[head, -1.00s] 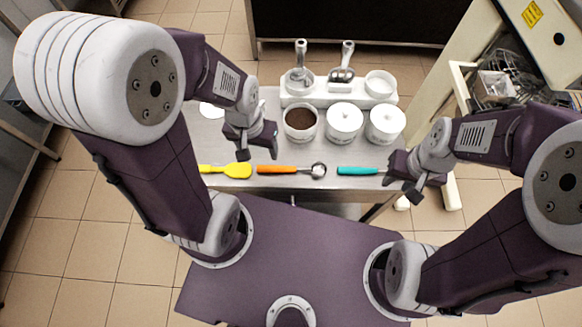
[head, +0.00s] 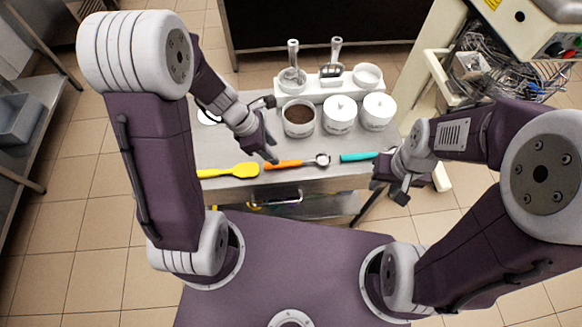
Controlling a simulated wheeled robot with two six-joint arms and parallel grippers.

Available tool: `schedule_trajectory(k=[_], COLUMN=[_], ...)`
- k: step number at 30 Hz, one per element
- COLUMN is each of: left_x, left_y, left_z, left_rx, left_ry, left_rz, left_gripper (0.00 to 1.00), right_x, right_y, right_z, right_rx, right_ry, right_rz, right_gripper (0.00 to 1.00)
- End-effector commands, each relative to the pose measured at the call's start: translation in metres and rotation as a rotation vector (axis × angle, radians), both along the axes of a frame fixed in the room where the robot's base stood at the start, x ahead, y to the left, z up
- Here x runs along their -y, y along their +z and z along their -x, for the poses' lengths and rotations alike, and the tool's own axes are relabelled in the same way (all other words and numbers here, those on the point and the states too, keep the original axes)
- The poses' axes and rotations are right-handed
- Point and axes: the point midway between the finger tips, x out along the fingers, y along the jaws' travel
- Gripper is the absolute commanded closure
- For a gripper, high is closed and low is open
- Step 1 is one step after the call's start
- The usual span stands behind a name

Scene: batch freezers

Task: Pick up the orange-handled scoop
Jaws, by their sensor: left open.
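The orange-handled scoop (head: 288,164) lies on the metal table near its front edge. Its handle points left and its round metal bowl points right. My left gripper (head: 268,157) is open, with its fingertips right by the left end of the orange handle. I cannot tell whether they touch it. My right gripper (head: 392,192) is at the table's front right, by the right end of a teal-handled tool (head: 358,157). Its fingers are too small and angled to tell if they are open.
A yellow spatula (head: 230,171) lies left of the scoop. The table's left part (head: 208,145) is fairly clear.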

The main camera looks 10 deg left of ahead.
Motion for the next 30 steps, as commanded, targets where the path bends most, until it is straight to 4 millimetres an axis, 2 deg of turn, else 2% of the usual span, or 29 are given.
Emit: schedule_trajectory(k=[1,4,11,18,21,30], left_x=[0.003,0.009,0.014,0.024,0.027,0.027], left_y=[-0.011,-0.027,-0.037,-0.079,-0.085,-0.084], left_z=[0.0,-0.001,-0.003,-0.008,-0.009,-0.009], left_rx=[-0.003,-0.003,0.0,-0.002,0.0,0.001], left_ry=[-0.003,-0.004,-0.005,-0.008,-0.006,-0.006], left_rz=[0.0,-0.001,-0.001,-0.003,-0.003,-0.002], left_gripper=[0.54,0.54,0.54,0.54,0.54,0.54], right_x=[0.0,0.0,0.0,0.0,0.0,0.0], right_y=[-0.007,-0.015,-0.018,-0.042,-0.043,-0.042], right_z=[0.0,0.0,0.0,0.0,0.0,0.0], right_rx=[0.0,-0.001,-0.001,-0.001,-0.001,-0.001], right_ry=[0.0,-0.001,0.0,0.0,0.0,0.0], right_rz=[0.0,0.0,0.0,0.0,0.0,0.0], right_gripper=[0.64,0.64,0.64,0.64,0.64,0.64])
